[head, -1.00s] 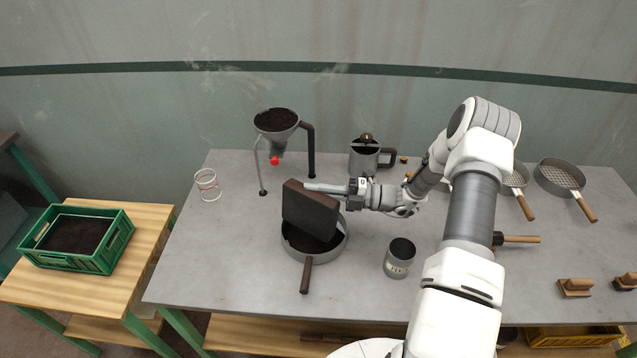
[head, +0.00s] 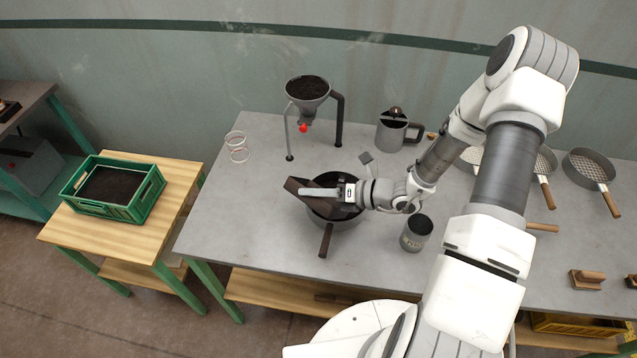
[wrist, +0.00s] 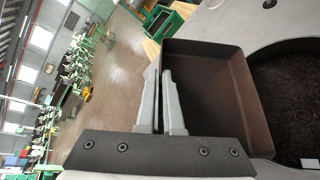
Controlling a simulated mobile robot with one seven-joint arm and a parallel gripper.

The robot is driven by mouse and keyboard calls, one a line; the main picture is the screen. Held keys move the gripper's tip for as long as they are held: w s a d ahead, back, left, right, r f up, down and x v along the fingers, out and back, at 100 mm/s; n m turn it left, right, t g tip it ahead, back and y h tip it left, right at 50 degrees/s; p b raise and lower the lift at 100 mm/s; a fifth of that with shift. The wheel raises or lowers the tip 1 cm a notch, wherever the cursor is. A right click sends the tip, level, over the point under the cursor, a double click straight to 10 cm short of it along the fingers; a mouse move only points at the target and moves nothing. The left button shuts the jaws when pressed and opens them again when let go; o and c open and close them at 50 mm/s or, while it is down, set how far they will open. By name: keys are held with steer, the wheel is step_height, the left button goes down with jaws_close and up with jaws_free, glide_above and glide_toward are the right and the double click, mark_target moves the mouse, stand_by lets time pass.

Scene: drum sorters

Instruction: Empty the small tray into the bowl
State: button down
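The tray is tilted. In the wrist view, my gripper's fingers (wrist: 164,76) pinch one wall of the tray (wrist: 208,85), and its inside looks bare. The bowl (wrist: 264,68) beside it holds dark, soil-like material. In the head view, the tray and gripper hide much of the bowl.
A funnel on a stand (head: 308,90) holds dark material behind the tray. A grey jug (head: 396,130) stands behind my gripper, and a grey can (head: 416,233) is to the bowl's right. A green crate (head: 114,188) sits on the left wooden table.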

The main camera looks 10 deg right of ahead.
steer(key=s+a+f+n+t+h+b, duration=0.3)
steer(key=s+a+f+n+h, duration=0.1)
steer(key=s+a+f+n, duration=0.2)
steer(key=shift+s+a+f+h, duration=0.3)
steer(key=shift+s+a+f, duration=0.25)
steer(key=shift+a+f, duration=0.35)
stand_by(0.3)
steer(key=shift+a+r, duration=0.1)
steer(key=shift+r, duration=0.1)
step_height(320, 180, up, 4)
steer(key=p, duration=0.3)
steer(key=shift+p, duration=0.35)
